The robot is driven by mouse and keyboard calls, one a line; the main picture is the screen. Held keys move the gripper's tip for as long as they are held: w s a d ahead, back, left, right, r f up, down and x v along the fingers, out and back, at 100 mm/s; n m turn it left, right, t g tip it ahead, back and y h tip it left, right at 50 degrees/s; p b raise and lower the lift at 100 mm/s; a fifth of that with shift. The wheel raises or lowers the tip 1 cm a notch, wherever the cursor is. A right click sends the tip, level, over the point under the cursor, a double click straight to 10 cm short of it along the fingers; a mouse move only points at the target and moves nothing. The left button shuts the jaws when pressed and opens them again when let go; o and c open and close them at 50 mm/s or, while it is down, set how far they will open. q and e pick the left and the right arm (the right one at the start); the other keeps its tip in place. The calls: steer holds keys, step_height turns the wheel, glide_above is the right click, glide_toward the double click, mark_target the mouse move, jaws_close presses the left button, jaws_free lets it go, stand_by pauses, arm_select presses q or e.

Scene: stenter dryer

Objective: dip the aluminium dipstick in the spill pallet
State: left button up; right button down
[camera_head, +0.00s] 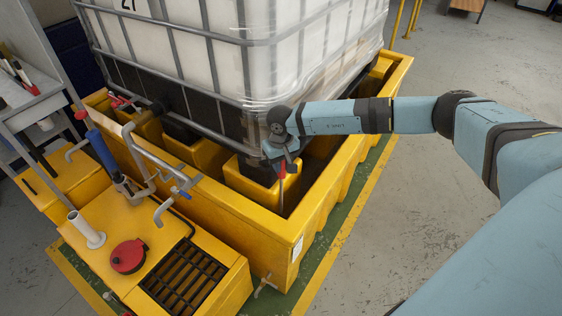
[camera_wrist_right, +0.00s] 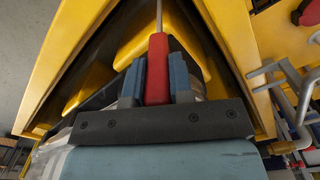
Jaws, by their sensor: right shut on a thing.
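The yellow spill pallet (camera_head: 300,225) stands in the middle of the head view, and its walls also show in the right wrist view (camera_wrist_right: 47,75). My right gripper (camera_head: 283,160) is over the pallet's open front part. It is shut on the red handle (camera_wrist_right: 158,68) of the dipstick. The thin grey rod of the dipstick (camera_wrist_right: 159,15) runs on from the handle, away from the gripper. In the head view the rod (camera_head: 281,194) points down inside the pallet; whether its tip touches the floor there I cannot tell. My left gripper is not in view.
A white caged tank (camera_head: 225,50) stands on the pallet, close beside my right gripper. A yellow unit with a black grate (camera_head: 180,278), red cap (camera_head: 129,256) and blue-handled pump (camera_head: 103,153) adjoins the left side. A grey trolley (camera_head: 35,100) stands far left.

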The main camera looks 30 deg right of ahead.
mark_target(281, 182)
step_height(281, 182, down, 4)
steer(key=shift+r+b, duration=0.2)
steer(key=shift+b, duration=0.95)
steer(key=shift+f+b, duration=0.5)
steer(key=shift+f, duration=0.15)
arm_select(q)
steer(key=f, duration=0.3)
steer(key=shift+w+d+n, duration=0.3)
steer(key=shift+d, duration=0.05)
arm_select(e)
steer(key=shift+f, duration=0.35)
arm_select(q)
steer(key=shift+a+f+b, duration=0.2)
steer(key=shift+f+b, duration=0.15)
steer(key=shift+b, duration=0.15)
arm_select(e)
steer(key=shift+f, duration=0.35)
arm_select(q)
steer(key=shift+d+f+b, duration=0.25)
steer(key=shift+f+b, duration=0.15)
steer(key=shift+b, duration=0.1)
arm_select(e)
steer(key=shift+f, duration=0.6)
arm_select(q)
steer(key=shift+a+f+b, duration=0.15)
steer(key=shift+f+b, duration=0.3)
steer(key=shift+b, duration=0.05)
arm_select(e)
steer(key=shift+f, duration=0.55)
